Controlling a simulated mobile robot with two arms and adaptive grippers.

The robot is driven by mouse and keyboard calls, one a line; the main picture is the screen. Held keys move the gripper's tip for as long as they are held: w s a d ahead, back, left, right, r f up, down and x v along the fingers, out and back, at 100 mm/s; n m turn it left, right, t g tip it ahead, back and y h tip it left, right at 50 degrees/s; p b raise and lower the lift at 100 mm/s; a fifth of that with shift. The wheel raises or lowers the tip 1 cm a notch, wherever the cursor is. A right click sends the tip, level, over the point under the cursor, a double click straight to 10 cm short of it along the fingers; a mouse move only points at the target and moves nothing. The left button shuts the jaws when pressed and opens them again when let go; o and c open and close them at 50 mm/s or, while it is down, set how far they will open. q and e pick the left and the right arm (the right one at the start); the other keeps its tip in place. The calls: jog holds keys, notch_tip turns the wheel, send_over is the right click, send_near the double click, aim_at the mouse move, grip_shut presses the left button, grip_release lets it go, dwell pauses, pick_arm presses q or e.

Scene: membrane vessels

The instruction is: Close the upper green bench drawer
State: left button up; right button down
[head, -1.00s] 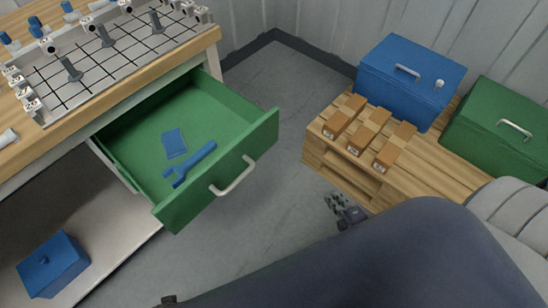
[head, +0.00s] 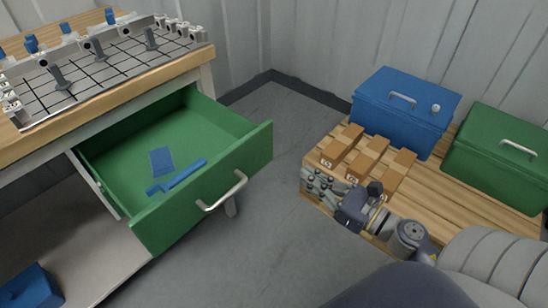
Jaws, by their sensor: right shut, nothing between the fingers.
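The upper green bench drawer (head: 202,190) is pulled well out from under the wooden bench top, with its light metal handle (head: 222,192) on the front face. A blue wrench-like tool (head: 177,177) and a small blue flat piece (head: 161,161) lie inside it. My right gripper (head: 315,184) is shut and empty. It shows in front of the wooden pallet, to the right of the drawer and apart from the handle. My left gripper is out of view.
The bench top (head: 100,98) carries a gridded fixture (head: 85,80) with posts. A blue box (head: 30,288) sits on the lower shelf. The pallet (head: 470,188) holds a blue chest (head: 405,110), a green chest (head: 500,155) and several brown blocks. Grey floor (head: 270,235) is clear between drawer and pallet.

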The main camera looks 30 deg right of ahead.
jog(key=p, duration=0.2)
send_near(266, 151)
jog(key=x, duration=0.5)
jog(key=shift+w+a+r, duration=0.1)
jog(key=shift+w, duration=0.1)
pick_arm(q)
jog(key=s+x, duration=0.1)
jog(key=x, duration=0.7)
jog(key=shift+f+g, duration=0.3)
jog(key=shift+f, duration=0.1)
pick_arm(e)
jog(key=shift+x, duration=0.8)
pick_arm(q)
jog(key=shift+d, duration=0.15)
